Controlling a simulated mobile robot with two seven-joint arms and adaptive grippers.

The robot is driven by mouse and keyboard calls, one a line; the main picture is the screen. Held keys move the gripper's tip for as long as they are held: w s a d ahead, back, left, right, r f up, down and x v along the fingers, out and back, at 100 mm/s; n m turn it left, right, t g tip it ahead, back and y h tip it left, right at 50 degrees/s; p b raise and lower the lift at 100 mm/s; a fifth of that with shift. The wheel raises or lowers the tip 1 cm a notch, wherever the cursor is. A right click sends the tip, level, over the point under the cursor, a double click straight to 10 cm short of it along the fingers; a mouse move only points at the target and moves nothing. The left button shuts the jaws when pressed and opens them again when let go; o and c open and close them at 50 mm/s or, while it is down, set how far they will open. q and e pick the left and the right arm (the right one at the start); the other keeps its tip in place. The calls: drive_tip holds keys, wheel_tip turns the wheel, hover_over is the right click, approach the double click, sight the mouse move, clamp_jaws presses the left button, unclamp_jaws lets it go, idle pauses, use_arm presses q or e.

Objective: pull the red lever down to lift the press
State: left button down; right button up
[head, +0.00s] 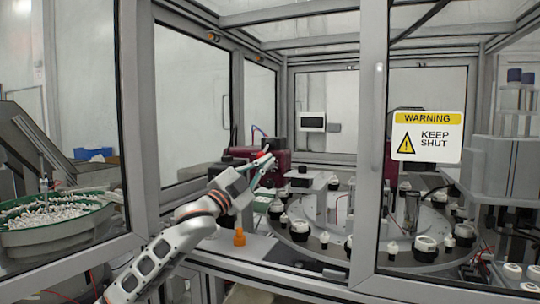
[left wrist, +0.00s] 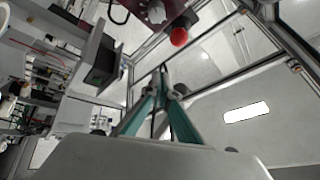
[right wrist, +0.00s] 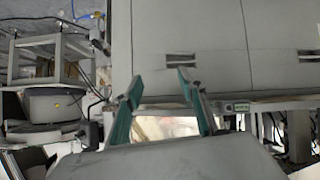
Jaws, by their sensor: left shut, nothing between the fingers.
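The red lever's round knob (left wrist: 179,37) shows in the left wrist view, just beyond and to the right of my left fingertips. In the head view a small red spot, likely the same knob (head: 261,154), sits right by the left gripper (head: 266,163). My left gripper is shut and empty, its teal fingers meeting at the tips (left wrist: 164,72). Whether it touches the knob I cannot tell. The press itself is not clearly made out. My right gripper (right wrist: 156,86) is open and empty in front of grey cabinet panels; it is not in the head view.
A dark red machine housing (head: 282,166) stands behind the left gripper. A round turntable (head: 318,250) carries several black and white cap parts. An orange part (head: 239,237) stands on the front ledge. A frame post and a door with a warning sign (head: 427,136) close off the right.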

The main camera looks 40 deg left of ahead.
use_arm(q)
drive_tip(key=s+a+f+b, duration=0.1)
drive_tip(key=s+f, duration=0.2)
drive_tip(key=f, duration=0.2)
drive_tip(key=shift+s+a+b, duration=0.15)
drive_tip(key=shift+b, duration=0.15)
use_arm(e)
drive_tip(key=shift+w+a+f, duration=0.15)
drive_tip(key=shift+a+f, duration=0.35)
drive_tip(key=shift+f, duration=0.3)
use_arm(q)
drive_tip(key=shift+f, duration=0.1)
use_arm(e)
drive_tip(key=shift+d+f, duration=0.1)
drive_tip(key=shift+f, duration=0.1)
